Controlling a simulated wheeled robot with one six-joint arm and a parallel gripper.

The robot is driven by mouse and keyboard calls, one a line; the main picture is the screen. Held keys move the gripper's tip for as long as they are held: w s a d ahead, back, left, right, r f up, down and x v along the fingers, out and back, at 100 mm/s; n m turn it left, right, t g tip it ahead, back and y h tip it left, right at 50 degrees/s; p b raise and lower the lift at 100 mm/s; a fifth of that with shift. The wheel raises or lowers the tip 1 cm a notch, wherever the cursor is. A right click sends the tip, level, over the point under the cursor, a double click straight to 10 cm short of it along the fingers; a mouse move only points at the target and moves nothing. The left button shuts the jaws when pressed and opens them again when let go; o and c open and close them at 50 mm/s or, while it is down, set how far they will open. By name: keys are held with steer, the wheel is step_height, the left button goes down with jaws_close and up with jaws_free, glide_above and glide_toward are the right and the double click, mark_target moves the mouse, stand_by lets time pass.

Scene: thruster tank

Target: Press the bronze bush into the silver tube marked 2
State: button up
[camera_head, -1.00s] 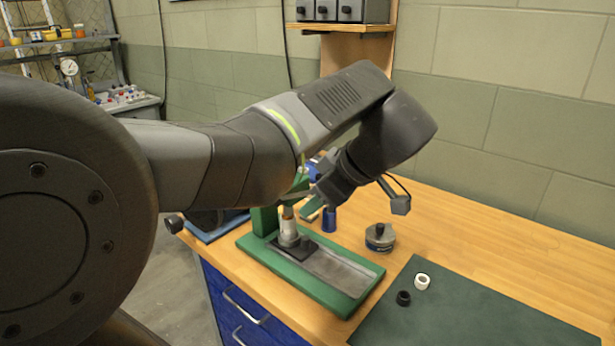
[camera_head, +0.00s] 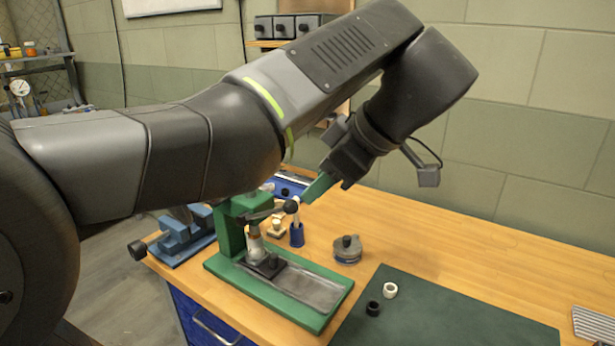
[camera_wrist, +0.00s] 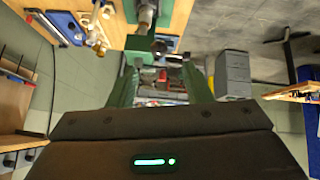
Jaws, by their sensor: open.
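The silver tube (camera_head: 256,248) stands upright on the green press (camera_head: 229,232), under its ram. A bronze-coloured part (camera_head: 254,232), probably the bush, shows at the tube's top; how deep it sits is too small to tell. No number is readable. The press lever ends in a black knob (camera_head: 291,206). My gripper (camera_head: 304,198) has its green fingers reaching down to this knob. In the wrist view my gripper (camera_wrist: 160,68) is open, and the knob (camera_wrist: 158,47) appears between the two fingers; I cannot tell whether they touch it.
A blue cylinder (camera_head: 297,236) stands close behind the press. A round grey container (camera_head: 347,250) is to its right. A white ring (camera_head: 390,290) and a black ring (camera_head: 373,308) lie on the dark green mat (camera_head: 450,318). A blue vise (camera_head: 182,238) is at left.

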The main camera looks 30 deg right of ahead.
steer(key=shift+w+r+p, duration=0.15)
steer(key=shift+p, duration=0.15)
steer(key=c, duration=0.6)
steer(key=w+r+g+p, duration=0.1)
steer(key=w+g+p, duration=0.1)
steer(key=w+r+g+p, duration=0.1)
steer(key=w+r+p, duration=0.1)
steer(key=w+r+m+g+p, duration=0.1)
steer(key=w+g+p, duration=0.1)
steer(key=p, duration=0.1)
steer(key=shift+w+a+r+g, duration=0.15)
steer(key=shift+a+g, duration=0.15)
steer(key=shift+a, duration=0.1)
jaws_close()
steer(key=w+a+r+m+g+h+p, duration=0.1)
steer(key=w+a+r+g+h+p, duration=0.1)
steer(key=w+r+g+p, duration=0.25)
step_height(320, 180, down, 13)
steer(key=s+t, duration=0.1)
steer(key=s, duration=0.1)
steer(key=shift+s+d+r+h, duration=0.2)
steer(key=shift+s+d+h, duration=0.05)
steer(key=shift+h, duration=0.05)
